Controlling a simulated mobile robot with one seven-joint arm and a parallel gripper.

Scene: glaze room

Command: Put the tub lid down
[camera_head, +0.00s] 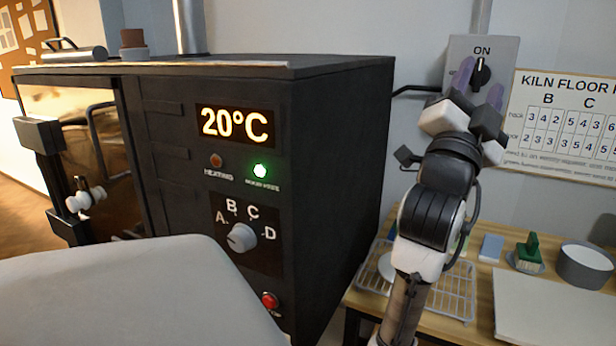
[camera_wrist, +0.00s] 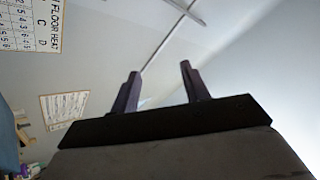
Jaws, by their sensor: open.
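My gripper (camera_head: 481,84) is raised in front of the wall at the right of the head view, overlapping the lower part of the ON switch box. Its two fingers point up, stand apart and hold nothing. The wrist view also shows my gripper (camera_wrist: 160,72) open and empty against bare wall. I cannot pick out a tub lid with certainty. A grey round tub (camera_head: 584,268) stands on the wooden table at the right, with a pale top or filling; I cannot tell which. A pale round thing on the wire rack is partly hidden by my arm.
A black kiln (camera_head: 345,150) reading 20°C fills the middle left. The wooden table (camera_head: 475,300) holds a wire rack (camera_head: 460,300), a green-handled tool (camera_head: 528,250), a blue block (camera_head: 491,247) and a pale board (camera_head: 560,310). A switch box (camera_head: 500,55) and a chart (camera_head: 565,120) hang on the wall.

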